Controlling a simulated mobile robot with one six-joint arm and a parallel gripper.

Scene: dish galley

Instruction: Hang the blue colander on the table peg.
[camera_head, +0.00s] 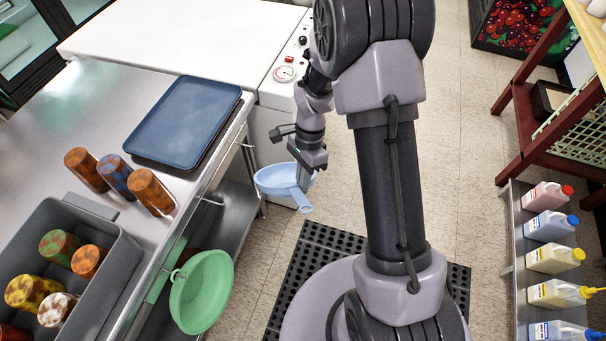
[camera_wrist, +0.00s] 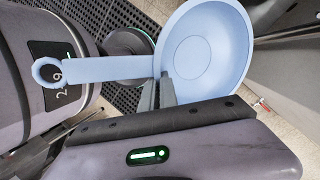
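The blue colander (camera_head: 272,179) is in the air to the right of the table's edge, its bowl facing up in the head view. My gripper (camera_head: 303,172) is shut on it where bowl and handle meet. In the wrist view my fingers (camera_wrist: 158,92) pinch the rim of the colander (camera_wrist: 212,45). Its handle, ending in a ring (camera_wrist: 46,72), points left there. Thin pegs stick out from the metal table's side: a bare far one (camera_head: 245,146) and a bare middle one (camera_head: 211,202). The colander is apart from both.
A green colander (camera_head: 203,291) hangs at the near end of the table's side. The metal table (camera_head: 60,120) carries a blue tray (camera_head: 185,121), several cups and a grey bin (camera_head: 120,262). A white machine (camera_head: 185,35) stands behind. Bottles line a low shelf at right.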

